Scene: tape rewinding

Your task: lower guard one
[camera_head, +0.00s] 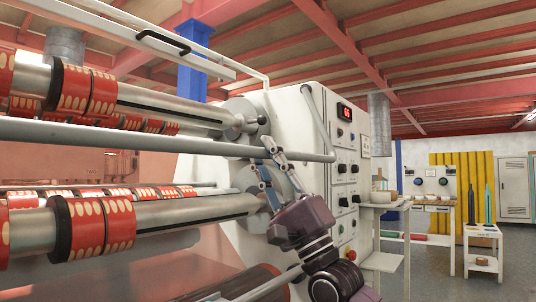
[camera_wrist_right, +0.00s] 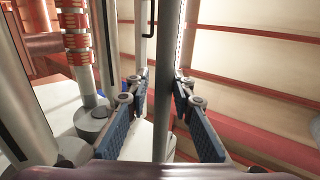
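The guard shows as a long grey bar (camera_head: 120,133) across the front of the machine, joined to a bent tube (camera_head: 320,115) at the white cabinet's side. My right gripper (camera_head: 264,152) is open, its fingertips up at the bar's right part. In the right wrist view a pale bar (camera_wrist_right: 170,60) runs lengthwise through the gap between the blue-padded fingers (camera_wrist_right: 160,84). Space shows on both sides of it, and I cannot tell whether it touches a finger. A second, white frame with a black handle (camera_head: 163,42) is raised above. My left gripper is not in view.
A white side table (camera_head: 385,262) and open floor are at the right.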

